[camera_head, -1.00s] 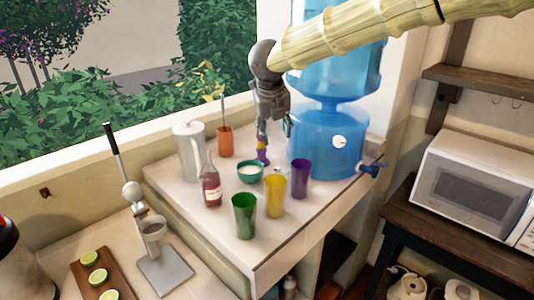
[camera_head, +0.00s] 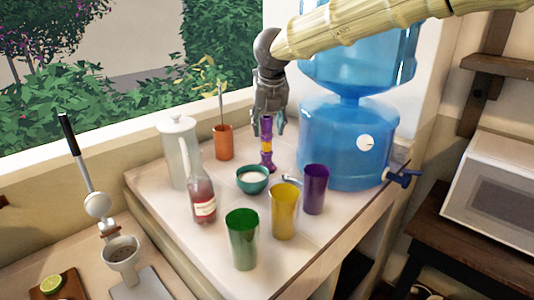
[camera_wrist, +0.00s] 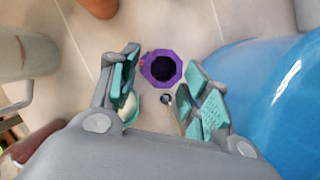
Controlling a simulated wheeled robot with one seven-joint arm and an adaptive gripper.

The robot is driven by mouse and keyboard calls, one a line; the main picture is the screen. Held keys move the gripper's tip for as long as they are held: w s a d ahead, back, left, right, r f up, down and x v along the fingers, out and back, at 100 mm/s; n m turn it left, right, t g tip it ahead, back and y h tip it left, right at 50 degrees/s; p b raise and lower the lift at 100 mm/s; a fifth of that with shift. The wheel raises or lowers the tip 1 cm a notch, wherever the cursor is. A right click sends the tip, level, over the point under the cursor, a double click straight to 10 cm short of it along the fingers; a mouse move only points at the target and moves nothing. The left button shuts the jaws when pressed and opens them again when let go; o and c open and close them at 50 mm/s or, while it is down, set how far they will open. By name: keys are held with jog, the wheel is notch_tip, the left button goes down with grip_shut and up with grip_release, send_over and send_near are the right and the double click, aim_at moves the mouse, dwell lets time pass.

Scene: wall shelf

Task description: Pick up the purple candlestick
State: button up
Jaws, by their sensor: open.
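The purple candlestick (camera_head: 267,150), with an orange-yellow band, stands upright on the white counter behind the teal bowl. In the wrist view its eight-sided purple top (camera_wrist: 162,68) with a dark hollow shows between and slightly beyond the two fingers. My gripper (camera_head: 269,128) points down at the candlestick's upper part, with open jaws. In the wrist view the teal-padded fingers (camera_wrist: 164,85) are spread apart, with a gap beside the candlestick. I cannot tell exactly how far the fingertips reach down around it.
Close by are the teal bowl (camera_head: 252,180), purple cup (camera_head: 315,189), yellow cup (camera_head: 284,212), green cup (camera_head: 242,240), bottle (camera_head: 203,202), white pitcher (camera_head: 180,150) and orange cup (camera_head: 223,143). The blue water dispenser (camera_head: 340,155) stands close on the right.

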aim_at(267, 139)
jog(key=shift+w+a+f, duration=0.1)
jog(key=shift+f, duration=0.55)
jog(key=shift+p+x, duration=0.65)
jog(key=shift+x, duration=1.5)
grip_shut()
